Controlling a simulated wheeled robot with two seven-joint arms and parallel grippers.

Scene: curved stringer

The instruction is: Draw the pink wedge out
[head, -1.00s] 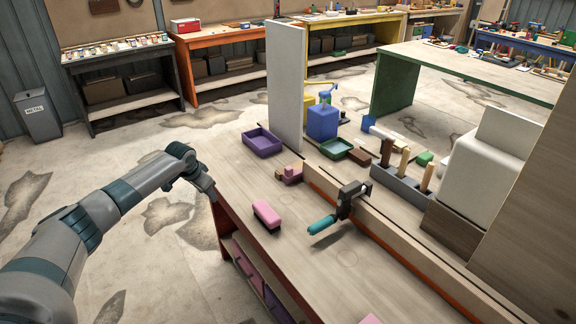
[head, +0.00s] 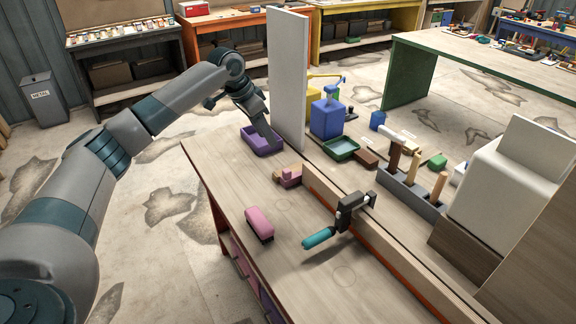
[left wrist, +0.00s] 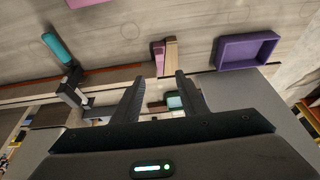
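The pink wedge (head: 291,179) is a small pink piece on the workbench, lying against a tan wooden piece (head: 278,170) near the end of the long wooden rail. In the left wrist view the pink wedge (left wrist: 158,50) and tan piece (left wrist: 171,56) lie side by side beyond the fingers. My left gripper (head: 274,143) is over the bench by the white upright panel, in front of part of the purple tray. In the left wrist view its fingers (left wrist: 160,84) are apart with nothing held between them. My right gripper is not in view.
The purple tray (head: 250,146) sits behind the wedge. A white panel (head: 287,80) stands close to my left gripper. A clamp with a teal handle (head: 320,238) grips the rail (head: 385,240). A pink-topped block (head: 259,223) lies nearer on otherwise clear bench.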

